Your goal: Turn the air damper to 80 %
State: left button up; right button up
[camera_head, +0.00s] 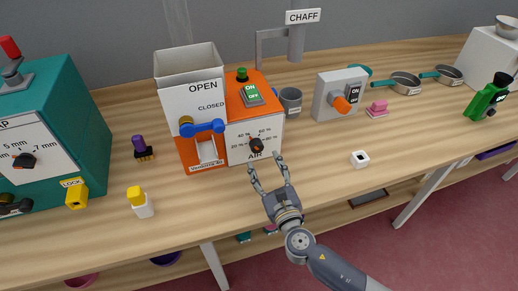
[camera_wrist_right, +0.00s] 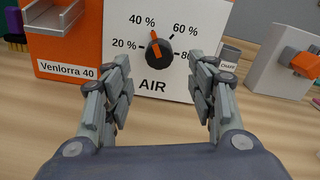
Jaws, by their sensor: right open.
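The air damper is a dark round knob (camera_head: 256,145) on the white front panel of the orange machine (camera_head: 258,98), above the word AIR. The knob also shows in the right wrist view (camera_wrist_right: 160,53). Its orange mark points up and slightly left, near the 40 % label; the 80 % label (camera_wrist_right: 186,55) is at its right and partly hidden by a finger. My right gripper (camera_head: 266,164) is open and empty in front of the panel. In the wrist view its fingers (camera_wrist_right: 161,75) stand apart, left and right of the knob, without visible contact. My left gripper is not in view.
A blue lever (camera_head: 203,127) and spout are left of the panel. A grey cup (camera_head: 291,100) stands behind right, beside a grey switch box (camera_head: 340,95) with an orange knob. The table front is mostly clear.

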aim_at(258, 151)
jog(key=x, duration=0.5)
jog(key=shift+w+a+f, duration=0.1)
jog(key=shift+f, duration=0.05)
jog(key=shift+w+a, duration=0.2)
jog(key=shift+w, duration=0.45)
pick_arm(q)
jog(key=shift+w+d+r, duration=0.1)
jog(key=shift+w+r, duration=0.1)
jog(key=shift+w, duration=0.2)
pick_arm(e)
jog(key=c, duration=1)
